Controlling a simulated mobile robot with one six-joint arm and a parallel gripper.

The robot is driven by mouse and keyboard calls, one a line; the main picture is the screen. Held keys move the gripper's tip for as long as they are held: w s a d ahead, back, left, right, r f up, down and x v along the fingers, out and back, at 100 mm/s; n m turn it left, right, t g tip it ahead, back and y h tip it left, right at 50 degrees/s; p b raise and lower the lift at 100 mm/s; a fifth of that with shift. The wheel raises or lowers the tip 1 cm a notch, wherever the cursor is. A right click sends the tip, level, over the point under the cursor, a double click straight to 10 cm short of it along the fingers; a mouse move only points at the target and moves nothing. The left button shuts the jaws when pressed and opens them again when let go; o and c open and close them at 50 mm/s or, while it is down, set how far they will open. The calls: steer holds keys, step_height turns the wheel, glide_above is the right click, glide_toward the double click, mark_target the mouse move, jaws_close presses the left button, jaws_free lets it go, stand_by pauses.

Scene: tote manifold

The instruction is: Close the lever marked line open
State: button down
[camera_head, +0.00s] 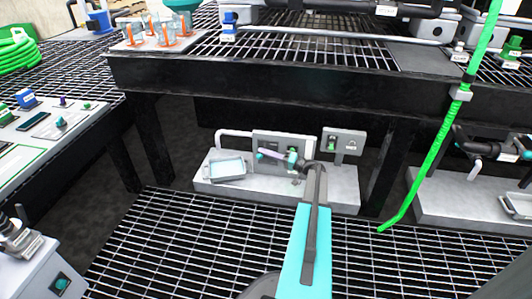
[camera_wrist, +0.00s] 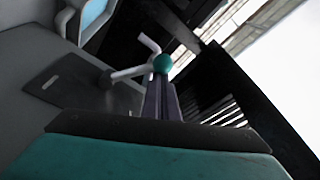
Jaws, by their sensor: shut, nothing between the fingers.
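A small grey valve assembly (camera_head: 280,140) stands on a low pale block under the bench in the head view. A bar-like lever (camera_head: 274,155) with teal parts sticks out at its front. In the wrist view a white bar (camera_wrist: 128,73) runs to a teal ball (camera_wrist: 163,63) right beyond my fingertips; I take these for part of the lever. My gripper (camera_head: 313,167) is shut and empty, its tips at or just before the teal part; contact cannot be told. The fingers also show in the wrist view (camera_wrist: 161,92). No "line open" marking is readable.
The pale block (camera_head: 335,190) also bears a tray (camera_head: 228,167) at left and a small grey panel (camera_head: 343,143) at right. The dark bench edge (camera_head: 270,85) hangs above. A green hose (camera_head: 430,165) hangs to the right. The grating floor (camera_head: 190,245) at front left is clear.

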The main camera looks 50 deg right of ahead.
step_height(320, 180, down, 10)
steer(key=s+a+b, duration=0.1)
steer(key=shift+a+r, duration=0.2)
steer(key=shift+a, duration=0.2)
stand_by(0.7)
